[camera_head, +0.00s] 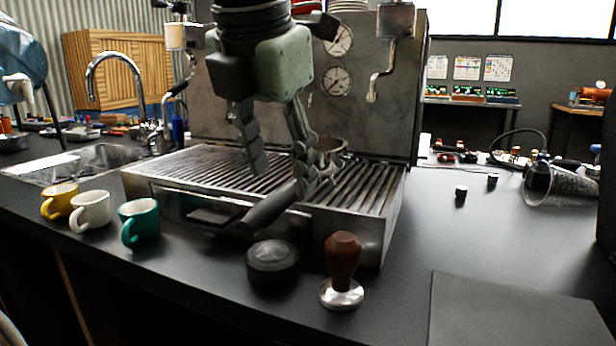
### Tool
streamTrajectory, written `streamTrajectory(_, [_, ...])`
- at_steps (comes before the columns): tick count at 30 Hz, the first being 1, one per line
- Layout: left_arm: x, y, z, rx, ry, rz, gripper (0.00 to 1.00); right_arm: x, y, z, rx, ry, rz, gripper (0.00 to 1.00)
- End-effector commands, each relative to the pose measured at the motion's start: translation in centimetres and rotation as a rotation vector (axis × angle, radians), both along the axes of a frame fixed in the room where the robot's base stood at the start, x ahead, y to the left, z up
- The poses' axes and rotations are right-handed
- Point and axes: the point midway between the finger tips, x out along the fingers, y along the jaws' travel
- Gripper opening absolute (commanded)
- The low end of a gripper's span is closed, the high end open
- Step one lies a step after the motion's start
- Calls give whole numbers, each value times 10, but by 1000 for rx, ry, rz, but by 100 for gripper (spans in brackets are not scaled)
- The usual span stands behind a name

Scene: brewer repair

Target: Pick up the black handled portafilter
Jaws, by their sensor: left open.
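The black handled portafilter lies on the slatted drip tray (210,165) of the espresso machine (390,100). Its black handle (268,208) points toward the front edge, and its metal basket (332,146) is farther back, partly hidden. My left gripper (280,178) hangs from above, open, fingers pointing down. The right-hand finger overlaps the portafilter between handle and basket; the other finger is left of it, over the slats. Whether a finger touches the portafilter I cannot tell. My right gripper does not show.
A yellow cup (58,202), a white cup (91,211) and a green cup (139,221) stand at the front left. A black round puck (272,262) and a wooden-handled tamper (342,270) stand in front of the machine. A dark mat (510,312) lies at right.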

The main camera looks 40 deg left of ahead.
Motion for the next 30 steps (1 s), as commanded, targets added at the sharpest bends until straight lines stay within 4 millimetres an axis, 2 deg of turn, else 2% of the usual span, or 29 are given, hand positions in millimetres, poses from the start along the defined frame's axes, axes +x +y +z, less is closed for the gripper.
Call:
streamTrajectory(9, [20,14,-37,-4,1,-1,50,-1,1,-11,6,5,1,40])
streamTrajectory(18, [22,15,-42,-4,-2,-2,50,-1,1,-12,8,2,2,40])
streamTrajectory(30, [22,15,-42,-4,-2,-2,2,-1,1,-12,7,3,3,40])
